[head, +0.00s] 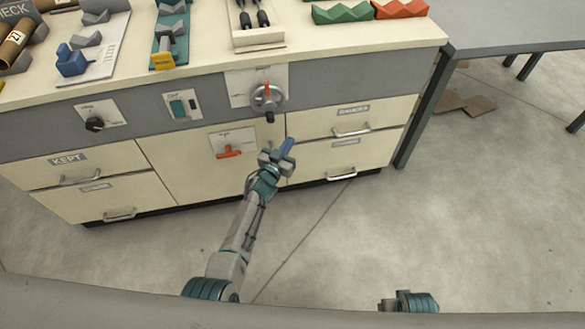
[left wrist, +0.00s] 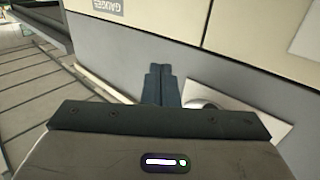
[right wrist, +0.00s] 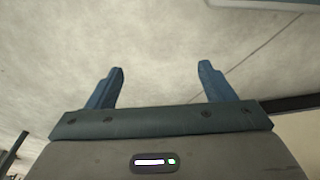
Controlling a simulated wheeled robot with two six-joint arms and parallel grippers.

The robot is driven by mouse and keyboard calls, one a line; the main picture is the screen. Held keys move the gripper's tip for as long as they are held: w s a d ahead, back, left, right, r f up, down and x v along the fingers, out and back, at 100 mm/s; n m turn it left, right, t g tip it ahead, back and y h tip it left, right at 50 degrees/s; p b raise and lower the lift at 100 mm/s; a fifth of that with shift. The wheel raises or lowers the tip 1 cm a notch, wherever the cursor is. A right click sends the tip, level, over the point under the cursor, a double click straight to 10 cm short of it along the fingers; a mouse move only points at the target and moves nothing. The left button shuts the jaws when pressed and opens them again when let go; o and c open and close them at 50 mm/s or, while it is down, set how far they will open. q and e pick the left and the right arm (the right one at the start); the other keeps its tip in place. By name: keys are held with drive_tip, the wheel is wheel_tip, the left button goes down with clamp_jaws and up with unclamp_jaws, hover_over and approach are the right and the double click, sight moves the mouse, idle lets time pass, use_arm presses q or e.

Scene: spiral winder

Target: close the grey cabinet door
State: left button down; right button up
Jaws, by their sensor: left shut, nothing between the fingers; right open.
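The cabinet has a cream front panel (head: 175,165) with a red lever (head: 229,152) on a white plate, between drawer stacks. This panel looks flush with the front; I see no door standing open, and no separate grey door. A grey band (head: 330,122) runs above it. My left gripper (head: 288,146) is shut and empty in front of the cabinet, by the panel's right edge. In the left wrist view its closed fingers (left wrist: 160,85) lie over the grey band, beside a white plate (left wrist: 235,110); contact cannot be told. My right gripper (right wrist: 160,85) is open and empty above the floor.
A round crank knob (head: 267,97) on a white plate sticks out above my left gripper. Drawers with bar handles (head: 352,132) flank the panel. Blocks and tools stand on the worktop (head: 205,60). A grey table (head: 510,25) is at right.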

use_arm(q)
drive_tip(key=s+d+p, duration=0.3)
drive_tip(key=s+p, duration=0.1)
drive_tip(key=s, duration=0.5)
drive_tip(key=s+a+f+n+g+y+p, duration=0.1)
drive_tip(key=s+a+f+n+g+y, duration=0.15)
drive_tip(key=s+a+f, duration=0.75)
drive_tip(key=s+a+f+n+g+y, duration=0.1)
drive_tip(key=s+a+f+g+y, duration=0.3)
drive_tip(key=s+a+f, duration=0.55)
drive_tip(key=s+a+f+g, duration=0.2)
drive_tip(key=s+f+g, duration=0.1)
drive_tip(key=s, duration=0.5)
drive_tip(key=s+a+f+g, duration=0.2)
drive_tip(key=s+a+f, duration=0.1)
drive_tip(key=s, duration=0.6)
drive_tip(key=s+a+f+g+y, duration=0.1)
drive_tip(key=s+a+f+g, duration=0.2)
drive_tip(key=s, duration=0.6)
wheel_tip(320, 180, down, 2)
drive_tip(key=shift+s+a+f+g+p, duration=0.25)
drive_tip(key=shift+g+p, duration=0.1)
use_arm(e)
drive_tip(key=s+d+f, duration=0.1)
drive_tip(key=s+f, duration=1)
drive_tip(key=f, duration=0.3)
drive_tip(key=shift+d+f+g, duration=0.2)
drive_tip(key=shift+d+g, duration=0.15)
drive_tip(key=shift+g, duration=0.05)
